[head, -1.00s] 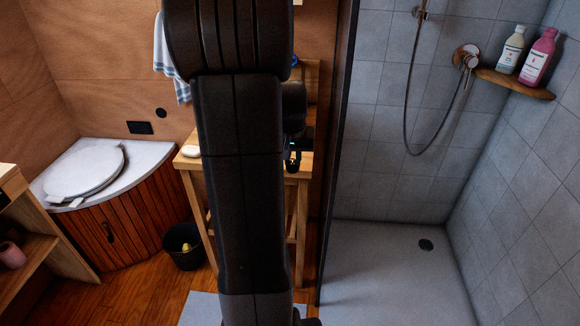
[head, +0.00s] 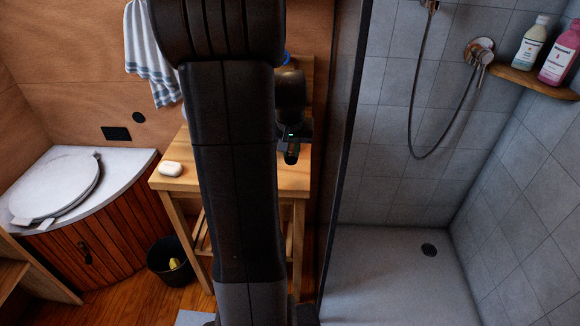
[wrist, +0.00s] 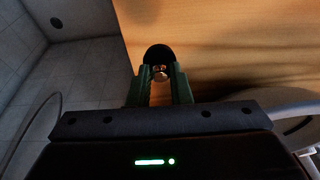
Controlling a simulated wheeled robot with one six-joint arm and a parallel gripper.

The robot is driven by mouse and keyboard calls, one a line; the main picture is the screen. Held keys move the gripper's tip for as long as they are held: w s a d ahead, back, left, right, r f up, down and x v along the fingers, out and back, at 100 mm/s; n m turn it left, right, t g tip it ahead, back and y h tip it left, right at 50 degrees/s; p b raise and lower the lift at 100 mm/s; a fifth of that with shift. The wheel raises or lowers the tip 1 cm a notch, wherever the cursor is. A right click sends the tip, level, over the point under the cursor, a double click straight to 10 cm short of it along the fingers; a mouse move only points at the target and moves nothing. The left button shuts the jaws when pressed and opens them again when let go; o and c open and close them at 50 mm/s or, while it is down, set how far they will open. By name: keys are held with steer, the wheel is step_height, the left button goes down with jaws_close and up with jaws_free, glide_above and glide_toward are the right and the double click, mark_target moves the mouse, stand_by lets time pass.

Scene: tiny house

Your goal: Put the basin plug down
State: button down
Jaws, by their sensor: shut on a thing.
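The basin plug (wrist: 158,54) is a small dark round piece with a metal knob. My gripper (wrist: 160,76) is shut on it in the wrist view. The plug appears over the wooden table top, near its edge; I cannot tell whether it touches the wood. In the head view my gripper (head: 291,152) is over the right part of the wooden table (head: 176,185), partly hidden behind my arm. The plug cannot be made out there.
A white soap (head: 170,169) lies at the table's left end. Part of a pale basin (wrist: 272,108) shows right in the wrist view. A dark bin (head: 168,268) stands left of the table. The shower floor (head: 385,270) lies to the right, behind a dark-framed partition.

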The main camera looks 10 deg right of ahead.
mark_target(290, 160)
steer(key=shift+f, duration=2.85)
steer(key=shift+f+b, duration=0.2)
steer(key=shift+b, duration=0.2)
steer(key=c, duration=1.3)
jaws_free()
steer(key=shift+r, duration=0.1)
steer(key=shift+r, duration=0.55)
steer(key=p+v, duration=0.1)
steer(key=v, duration=1)
steer(key=shift+s+a+r, duration=0.1)
steer(key=shift+s, duration=0.05)
